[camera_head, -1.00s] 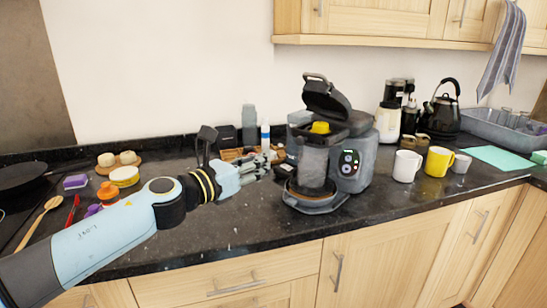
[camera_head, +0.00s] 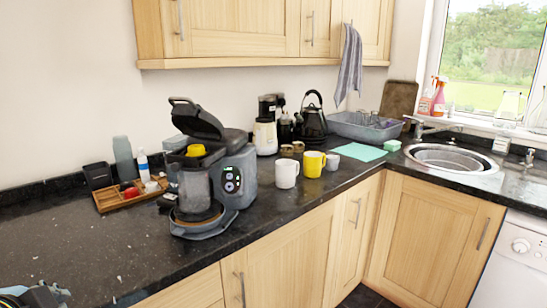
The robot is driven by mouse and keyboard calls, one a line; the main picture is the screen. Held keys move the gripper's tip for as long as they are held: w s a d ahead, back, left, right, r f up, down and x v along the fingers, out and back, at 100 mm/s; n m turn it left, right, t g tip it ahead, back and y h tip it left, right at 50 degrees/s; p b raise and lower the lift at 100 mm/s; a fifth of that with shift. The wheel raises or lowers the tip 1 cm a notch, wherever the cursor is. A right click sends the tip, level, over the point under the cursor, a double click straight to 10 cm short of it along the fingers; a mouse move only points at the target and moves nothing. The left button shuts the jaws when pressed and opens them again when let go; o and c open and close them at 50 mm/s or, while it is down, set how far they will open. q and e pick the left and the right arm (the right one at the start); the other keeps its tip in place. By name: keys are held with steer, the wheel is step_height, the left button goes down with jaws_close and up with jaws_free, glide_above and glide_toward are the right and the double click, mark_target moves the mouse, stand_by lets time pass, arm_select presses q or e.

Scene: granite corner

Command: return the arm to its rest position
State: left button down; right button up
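My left arm shows only as a small part at the bottom left corner, where my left gripper (camera_head: 38,296) is cut off by the frame edge. It is low in front of the counter's left part, well apart from the coffee machine. Whether its fingers are open or shut cannot be made out. My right gripper is not in view.
The coffee machine (camera_head: 232,180) stands on the black counter (camera_head: 85,240) with its lid up and a yellow item (camera_head: 196,150) inside. A wooden tray (camera_head: 112,202), white mug (camera_head: 286,174), yellow mug (camera_head: 312,164) and kettle (camera_head: 312,120) stand nearby. The counter's left front is clear.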

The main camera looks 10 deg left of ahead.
arm_select(q)
steer(key=s+d+f+n+g+h, duration=0.35)
steer(key=s+d+n+g, duration=0.2)
steer(key=s+d, duration=0.5)
steer(key=s+a+f+b, duration=0.1)
steer(key=f+b, duration=0.1)
steer(key=f, duration=0.9)
steer(key=s+a+f+g+b, duration=0.1)
steer(key=a+f+b, duration=0.15)
steer(key=f, duration=0.85)
steer(key=s+a+f+b, duration=0.1)
steer(key=f+b, duration=0.2)
steer(key=f, duration=0.8)
steer(key=s+f+n+g+b, duration=0.1)
steer(key=s+f+b, duration=0.4)
steer(key=s+f, duration=1.4)
step_height(320, 180, down, 3)
steer(key=shift+a+f+h+b, duration=0.1)
steer(key=shift+a+h+b, duration=0.25)
steer(key=shift+a, duration=0.05)
steer(key=shift+g, duration=0.25)
steer(key=shift+w, duration=0.1)
